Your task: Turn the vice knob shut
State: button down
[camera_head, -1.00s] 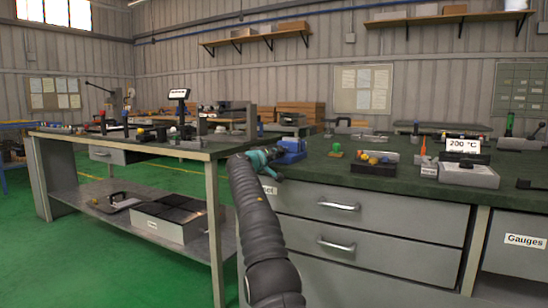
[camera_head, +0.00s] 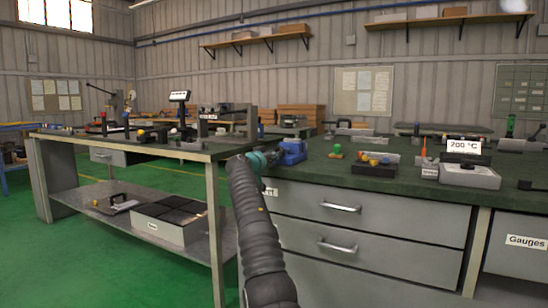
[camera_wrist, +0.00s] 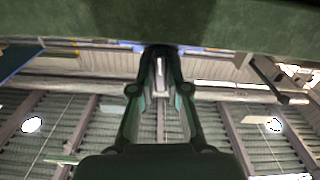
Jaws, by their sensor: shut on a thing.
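The blue vice (camera_head: 292,151) sits at the near left corner of the green-topped bench. My gripper (camera_head: 276,155) is at the vice's left side, its teal part against the near end of the vice. In the wrist view my gripper (camera_wrist: 161,56) has its fingers closed together at the bench edge. The jaws are shut on the vice knob, which is mostly hidden by the fingers in both views. How far the vice jaws are apart is too small to tell.
Drawers (camera_head: 340,207) lie below. A second table (camera_head: 150,150) stands close on the left.

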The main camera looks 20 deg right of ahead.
jog(key=shift+d+f+m, duration=0.15)
jog(key=shift+d+m, duration=0.05)
jog(key=shift+m, duration=0.4)
jog(key=c, duration=1.2)
grip_release()
jog(key=shift+s+d, duration=0.1)
jog(key=shift+d, duration=0.05)
jog(key=shift+o, duration=0.2)
jog(key=shift+a, duration=0.3)
jog(key=shift+d, duration=0.1)
